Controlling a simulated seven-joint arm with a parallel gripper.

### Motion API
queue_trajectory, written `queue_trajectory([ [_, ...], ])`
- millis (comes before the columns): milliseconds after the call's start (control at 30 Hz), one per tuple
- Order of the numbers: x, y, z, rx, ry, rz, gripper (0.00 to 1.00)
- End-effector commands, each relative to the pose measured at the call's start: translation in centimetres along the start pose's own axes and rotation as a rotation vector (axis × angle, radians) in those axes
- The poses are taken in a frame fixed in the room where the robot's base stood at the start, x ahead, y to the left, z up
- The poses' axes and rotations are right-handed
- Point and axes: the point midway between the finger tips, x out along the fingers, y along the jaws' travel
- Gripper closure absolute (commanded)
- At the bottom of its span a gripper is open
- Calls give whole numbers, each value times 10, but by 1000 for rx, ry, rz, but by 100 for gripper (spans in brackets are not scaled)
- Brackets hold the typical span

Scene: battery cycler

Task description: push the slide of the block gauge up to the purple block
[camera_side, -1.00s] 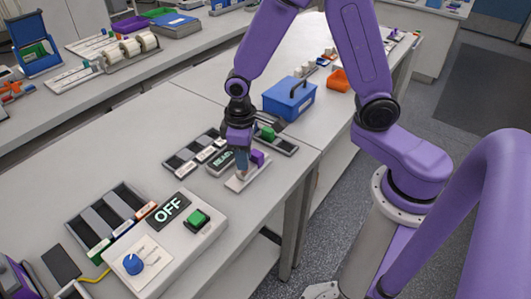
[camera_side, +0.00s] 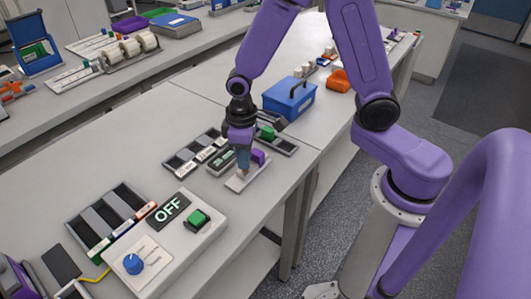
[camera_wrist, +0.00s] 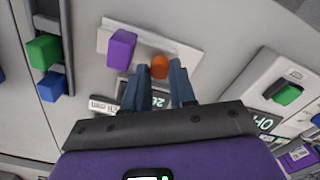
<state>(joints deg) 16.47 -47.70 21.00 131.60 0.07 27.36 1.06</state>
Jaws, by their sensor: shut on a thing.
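The block gauge has a pale base plate (camera_side: 236,186) near the bench's right edge; the plate also shows in the wrist view (camera_wrist: 106,38). The purple block (camera_side: 258,157) stands on it and shows clearly in the wrist view (camera_wrist: 121,50). The slide's orange knob (camera_wrist: 159,66) is right of the block in the wrist view. My gripper (camera_side: 243,174) points down at the gauge and is shut on the knob, with blue fingers (camera_wrist: 160,74) on either side. The left finger is close to the block; whether they touch is unclear. The slide's lower part is hidden.
A small display (camera_side: 222,158) sits beside the gauge, partly hidden by my fingers in the wrist view. A tray with a green block (camera_side: 267,133) and a blue box (camera_side: 289,98) stand behind. A control box reading OFF (camera_side: 172,208) is at front left.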

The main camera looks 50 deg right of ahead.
Motion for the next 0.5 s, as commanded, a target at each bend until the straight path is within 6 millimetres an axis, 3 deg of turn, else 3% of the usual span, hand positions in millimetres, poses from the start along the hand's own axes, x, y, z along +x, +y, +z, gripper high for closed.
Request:
queue_trajectory([
  [33,0,3,0,4,-1,2,68],
  [67,0,3,0,5,-1,2,58],
  [100,0,2,0,4,-1,1,57],
  [500,-12,1,0,3,2,1,57],
])
